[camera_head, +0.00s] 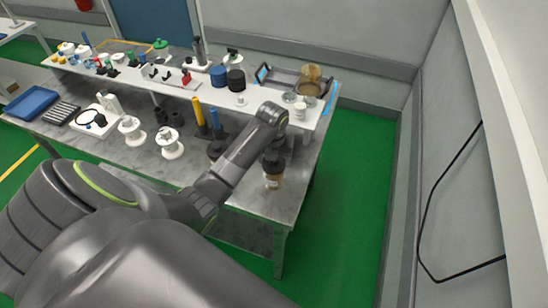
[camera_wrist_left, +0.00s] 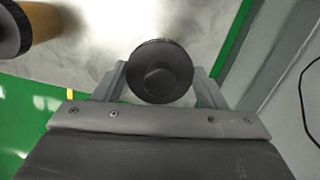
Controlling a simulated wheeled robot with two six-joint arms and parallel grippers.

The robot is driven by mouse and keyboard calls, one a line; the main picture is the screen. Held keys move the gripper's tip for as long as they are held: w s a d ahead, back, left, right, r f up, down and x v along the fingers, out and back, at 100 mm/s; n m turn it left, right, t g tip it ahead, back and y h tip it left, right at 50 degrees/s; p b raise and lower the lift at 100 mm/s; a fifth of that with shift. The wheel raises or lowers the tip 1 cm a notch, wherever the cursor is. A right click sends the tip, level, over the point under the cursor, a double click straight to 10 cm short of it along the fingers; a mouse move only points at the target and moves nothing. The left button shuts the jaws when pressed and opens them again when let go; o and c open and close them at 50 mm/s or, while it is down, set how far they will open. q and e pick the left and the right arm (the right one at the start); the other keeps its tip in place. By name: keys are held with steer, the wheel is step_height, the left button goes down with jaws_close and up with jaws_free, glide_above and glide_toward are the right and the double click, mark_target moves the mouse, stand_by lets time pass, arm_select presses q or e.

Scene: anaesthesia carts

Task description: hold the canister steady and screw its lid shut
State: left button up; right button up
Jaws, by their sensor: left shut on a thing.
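My left gripper (camera_head: 274,150) is over the front right corner of the workbench. In the left wrist view its two fingers (camera_wrist_left: 160,85) are shut on a dark round lid (camera_wrist_left: 160,68) with a smaller raised disc in its middle. My right gripper is not in view.
A yellow-tan cylinder with a black end (camera_wrist_left: 45,22) stands left of the gripper in the wrist view. A white shelf (camera_head: 180,88) behind holds several jars. White spools (camera_head: 171,145) and a blue tray (camera_head: 31,102) are left. Right of the bench is green floor, then a wall.

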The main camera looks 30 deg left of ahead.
arm_select(q)
steer(key=shift+f+b, duration=0.4)
steer(key=shift+f, duration=0.45)
stand_by(0.6)
steer(key=o, duration=1)
steer(key=shift+o, duration=0.2)
steer(key=shift+r, duration=0.1)
steer(key=r, duration=0.3)
steer(key=r+b, duration=0.1)
steer(key=r, duration=0.4)
steer(key=shift+s+d+r, duration=0.2)
steer(key=shift+s+r, duration=0.1)
steer(key=shift+s, duration=0.1)
steer(key=shift+s+r+p, duration=0.15)
steer(key=shift+r+p, duration=0.4)
steer(key=shift+r, duration=0.25)
steer(key=shift+s+d+r+p, duration=0.1)
steer(key=shift+s+r+p, duration=0.05)
steer(key=shift+r+p, duration=0.8)
steer(key=shift+f, duration=0.2)
